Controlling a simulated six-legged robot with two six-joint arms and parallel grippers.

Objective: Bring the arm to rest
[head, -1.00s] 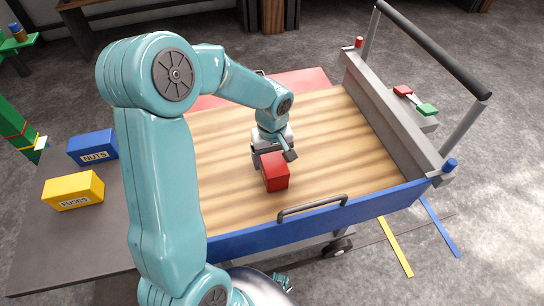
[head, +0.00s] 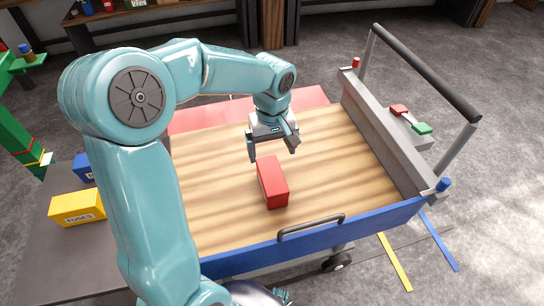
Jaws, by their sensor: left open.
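My left gripper (head: 273,155) is open and empty in the head view. It hangs above the cart's wooden deck, just above and behind the near part of a red box (head: 272,182). The red box lies on the wooden deck (head: 220,215) with its top fully in view, and the gripper is apart from it. My left arm comes in from the left and bends over the deck. My right gripper does not show clearly in this view.
The cart has a blue front rail (head: 376,223), a grey handle (head: 311,228) and a dark push bar (head: 430,72). A yellow box marked FUSES (head: 77,207) and a partly hidden blue box (head: 84,166) stand on the grey table at left. The deck's right part is clear.

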